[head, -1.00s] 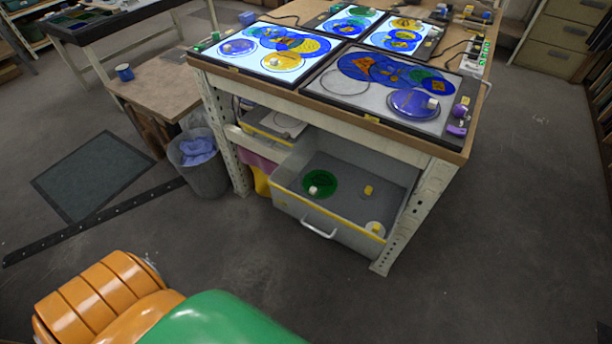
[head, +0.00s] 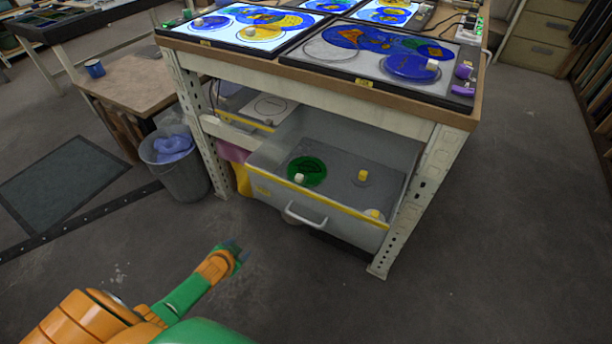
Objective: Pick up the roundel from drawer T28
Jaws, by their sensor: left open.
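An open grey drawer (head: 325,215) with a yellow front edge and a white handle juts out under the workbench; I cannot read a T28 label on it. Inside, a dark green roundel (head: 311,165) with a cream knob lies at the left. A yellow knob (head: 362,176) stands at the right on what looks like a clear or grey disc. A pale roundel (head: 372,221) with a yellow knob is in the front right corner, partly hidden by the drawer front. My left gripper (head: 238,252) is open and empty, over the floor, in front and left of the drawer.
The workbench (head: 330,84) above carries light panels with coloured glass designs and overhangs the drawer's back. A bench leg (head: 415,195) stands right of the drawer. A grey bin (head: 180,180) stands left. Floor in front is clear.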

